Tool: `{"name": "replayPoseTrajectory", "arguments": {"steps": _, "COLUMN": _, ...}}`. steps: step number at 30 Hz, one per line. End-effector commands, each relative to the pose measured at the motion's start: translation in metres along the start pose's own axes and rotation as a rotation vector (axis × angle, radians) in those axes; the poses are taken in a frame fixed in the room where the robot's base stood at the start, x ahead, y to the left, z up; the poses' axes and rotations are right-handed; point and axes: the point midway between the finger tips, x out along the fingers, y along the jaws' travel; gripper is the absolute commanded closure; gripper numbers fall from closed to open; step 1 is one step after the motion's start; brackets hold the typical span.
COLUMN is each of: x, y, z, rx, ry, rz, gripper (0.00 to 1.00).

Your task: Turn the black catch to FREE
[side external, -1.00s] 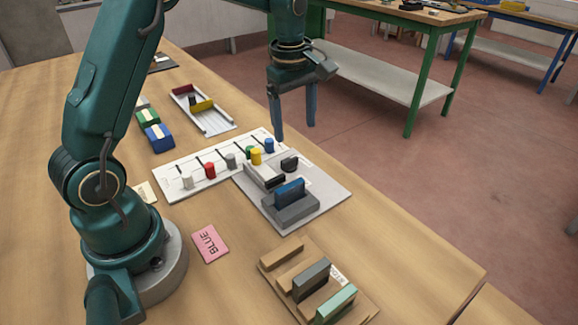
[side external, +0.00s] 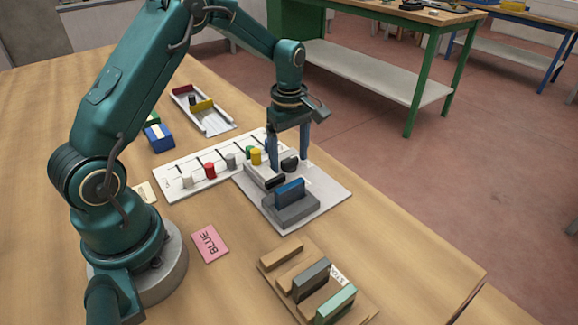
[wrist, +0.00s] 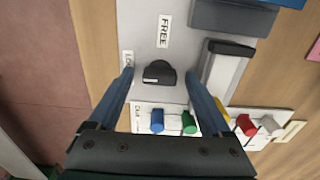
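The black catch (wrist: 158,72) is a small dark knob on a light grey plate (wrist: 142,40); it also shows in the side view (side external: 289,164). A FREE label (wrist: 164,30) is printed on the plate above it in the wrist view. A second label (wrist: 127,59), starting "LO", is partly hidden by a finger. The catch's long side lies across the wrist picture, roughly toward that second label. My gripper (wrist: 160,76) is open, pointing down, with one blue finger on each side of the catch. Gaps show between catch and fingers; I cannot tell their exact height.
A grey block with a blue piece (side external: 290,193) and a white bar with a black end (wrist: 225,72) stand near the catch. A white strip with coloured pegs (side external: 200,172) lies alongside.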

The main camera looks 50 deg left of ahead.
Motion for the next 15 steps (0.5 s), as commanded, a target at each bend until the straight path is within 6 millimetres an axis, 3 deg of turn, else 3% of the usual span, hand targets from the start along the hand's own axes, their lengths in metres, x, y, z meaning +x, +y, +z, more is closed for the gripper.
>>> {"name": "replayPoseTrajectory", "arguments": {"steps": 1, "x": -0.0002, "y": 0.0001, "z": 0.0, "rx": 0.0, "ry": 0.0, "rz": 0.0, "gripper": 0.33}}
{"name": "replayPoseTrajectory", "arguments": {"steps": 6, "x": -0.0004, "y": 0.0001, "z": 0.0, "rx": 0.0, "ry": 0.0, "rz": 0.0, "gripper": 0.98}}
{"name": "replayPoseTrajectory", "arguments": {"steps": 15, "x": -0.0007, "y": 0.0, "z": 0.0, "rx": 0.029, "ry": 0.0, "rz": 0.0, "gripper": 1.0}}
